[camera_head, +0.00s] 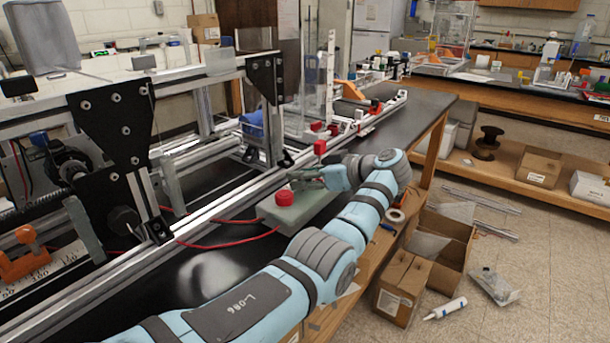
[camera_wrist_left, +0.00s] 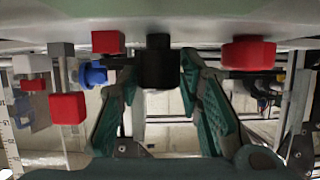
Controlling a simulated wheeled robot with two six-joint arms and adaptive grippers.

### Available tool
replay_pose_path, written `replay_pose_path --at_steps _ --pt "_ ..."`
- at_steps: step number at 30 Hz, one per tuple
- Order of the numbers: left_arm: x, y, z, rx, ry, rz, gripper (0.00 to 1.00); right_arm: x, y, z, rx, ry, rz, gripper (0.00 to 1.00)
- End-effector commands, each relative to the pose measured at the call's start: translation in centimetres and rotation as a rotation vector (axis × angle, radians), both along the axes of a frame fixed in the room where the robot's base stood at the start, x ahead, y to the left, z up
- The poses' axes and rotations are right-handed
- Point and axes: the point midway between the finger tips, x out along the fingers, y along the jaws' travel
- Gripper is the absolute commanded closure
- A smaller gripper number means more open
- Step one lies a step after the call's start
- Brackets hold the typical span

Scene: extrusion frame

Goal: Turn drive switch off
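A grey-green control box (camera_head: 300,211) sits on the black bench top near its front edge. It carries a round red button (camera_head: 284,199), which shows at the upper right of the left wrist view (camera_wrist_left: 248,53). A black knob (camera_wrist_left: 160,62), which looks like the drive switch, shows in the left wrist view. My left gripper (camera_head: 306,179) is low over the far part of the box. Its fingers (camera_wrist_left: 161,75) are apart, with the black knob between or just beyond their tips; contact is not clear. In the head view, the gripper hides the knob. My right gripper is not in view.
An aluminium extrusion frame (camera_head: 222,206) with black plates runs along the bench behind the box. A red block (camera_head: 320,147) stands close beyond the gripper. Red cables (camera_head: 228,245) lead to the box. Cardboard boxes (camera_head: 402,287) stand on the floor at right.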

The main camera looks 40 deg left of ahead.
Motion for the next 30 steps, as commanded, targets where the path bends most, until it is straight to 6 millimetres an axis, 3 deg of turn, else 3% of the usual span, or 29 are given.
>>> replay_pose_path --at_steps 13,23,30 --pt "0.1 -0.7 0.5 0.001 -0.004 -0.003 0.53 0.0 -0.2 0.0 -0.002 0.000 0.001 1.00" --pt "0.4 -8.8 3.9 0.002 -0.003 -0.005 0.53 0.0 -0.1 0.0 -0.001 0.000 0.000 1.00" --pt "0.4 -11.0 4.7 0.002 -0.003 -0.001 0.53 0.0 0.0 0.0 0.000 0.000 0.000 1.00"
